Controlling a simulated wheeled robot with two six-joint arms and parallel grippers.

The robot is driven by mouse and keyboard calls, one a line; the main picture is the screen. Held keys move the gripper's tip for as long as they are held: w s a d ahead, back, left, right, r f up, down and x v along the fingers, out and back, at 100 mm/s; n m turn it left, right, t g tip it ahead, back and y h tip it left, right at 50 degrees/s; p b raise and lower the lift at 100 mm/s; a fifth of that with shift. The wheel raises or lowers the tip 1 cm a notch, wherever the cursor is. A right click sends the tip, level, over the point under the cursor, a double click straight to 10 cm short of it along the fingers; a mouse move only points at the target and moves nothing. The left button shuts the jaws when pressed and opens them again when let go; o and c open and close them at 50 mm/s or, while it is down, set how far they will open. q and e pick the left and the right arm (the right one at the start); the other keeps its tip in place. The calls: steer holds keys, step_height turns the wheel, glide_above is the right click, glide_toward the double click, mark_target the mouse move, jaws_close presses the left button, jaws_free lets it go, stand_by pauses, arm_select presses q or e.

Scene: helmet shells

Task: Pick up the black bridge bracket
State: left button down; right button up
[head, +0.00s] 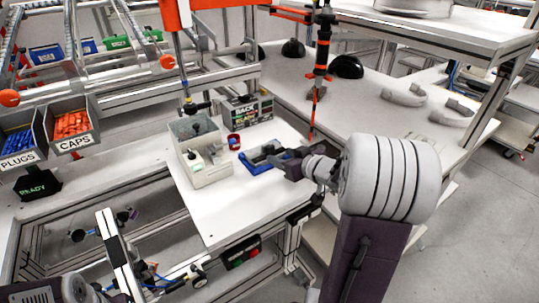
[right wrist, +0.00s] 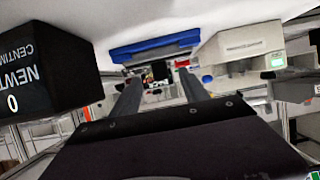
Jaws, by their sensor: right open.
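A blue tray (head: 264,160) lies on the white worktop, with dark parts in it. One dark piece (head: 262,154) in the tray may be the black bridge bracket, but it is small and partly hidden by my gripper. My right gripper (head: 284,158) reaches in from the right, at the tray's right end. In the right wrist view, the two fingers (right wrist: 160,76) are apart with nothing gripped between them, and the blue tray (right wrist: 155,46) shows beyond them.
An orange-black driver (head: 322,50) hangs behind my right gripper. A black display box (right wrist: 35,75) is close at left in the wrist view. The worktop's front is clear.

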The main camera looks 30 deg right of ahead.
mark_target(271, 150)
steer(key=shift+w+f, duration=0.1)
steer(key=shift+w, duration=0.05)
steer(key=b+x, duration=0.1)
steer(key=x, duration=0.3)
steer(key=shift+w, duration=0.5)
steer(key=shift+s, duration=0.1)
steer(key=c, duration=0.4)
jaws_close()
steer(key=shift+r, duration=0.25)
step_height(271, 150, up, 18)
steer(key=p, duration=1)
